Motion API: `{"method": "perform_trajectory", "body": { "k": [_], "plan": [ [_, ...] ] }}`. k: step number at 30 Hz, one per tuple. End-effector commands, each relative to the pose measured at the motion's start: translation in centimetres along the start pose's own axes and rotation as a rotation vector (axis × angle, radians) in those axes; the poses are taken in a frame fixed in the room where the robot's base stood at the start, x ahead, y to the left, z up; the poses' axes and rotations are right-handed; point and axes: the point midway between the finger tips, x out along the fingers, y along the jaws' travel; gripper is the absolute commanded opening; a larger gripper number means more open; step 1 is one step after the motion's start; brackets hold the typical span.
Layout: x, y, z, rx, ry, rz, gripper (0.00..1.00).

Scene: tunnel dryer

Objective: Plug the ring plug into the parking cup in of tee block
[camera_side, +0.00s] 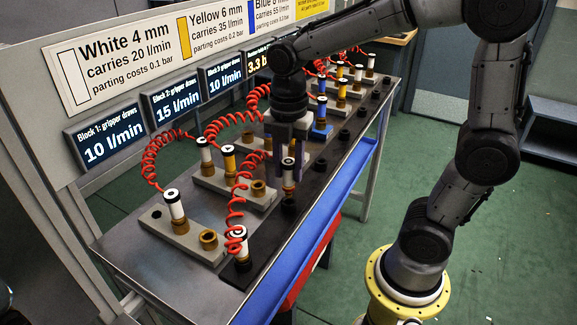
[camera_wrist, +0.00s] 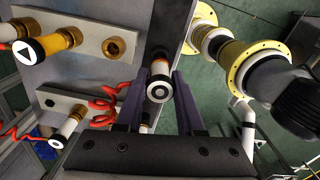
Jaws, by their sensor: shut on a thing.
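My gripper (camera_side: 289,160) points down over the black rail (camera_side: 263,232) along the front of the bench. It is shut on the ring plug (camera_side: 288,180), a pale plug with an orange band and a dark cap. In the wrist view the plug (camera_wrist: 158,82) shows a ring mark on its end, between my fingers. A dark cup (camera_side: 289,203) is just below it; I cannot tell whether they touch. A grey tee block (camera_side: 225,190) to the left carries a white plug, a yellow plug and an empty brass cup (camera_side: 258,188), also seen in the wrist view (camera_wrist: 115,46).
The nearest tee block (camera_side: 185,240) holds a white plug (camera_side: 174,205) and an empty brass cup (camera_side: 208,240). Another white plug (camera_side: 237,242) stands at the rail's near end. Red coiled hoses (camera_side: 160,150) arch over the blocks. More plugs stand farther back.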

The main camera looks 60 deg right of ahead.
Motion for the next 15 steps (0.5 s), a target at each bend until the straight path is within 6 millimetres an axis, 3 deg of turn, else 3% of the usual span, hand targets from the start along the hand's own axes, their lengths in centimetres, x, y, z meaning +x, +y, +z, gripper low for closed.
{"method": "perform_trajectory", "body": {
  "k": [15],
  "plan": [
    [0.33,-0.01,0.0,0.0,0.0,-0.001,0.0]
  ]
}}
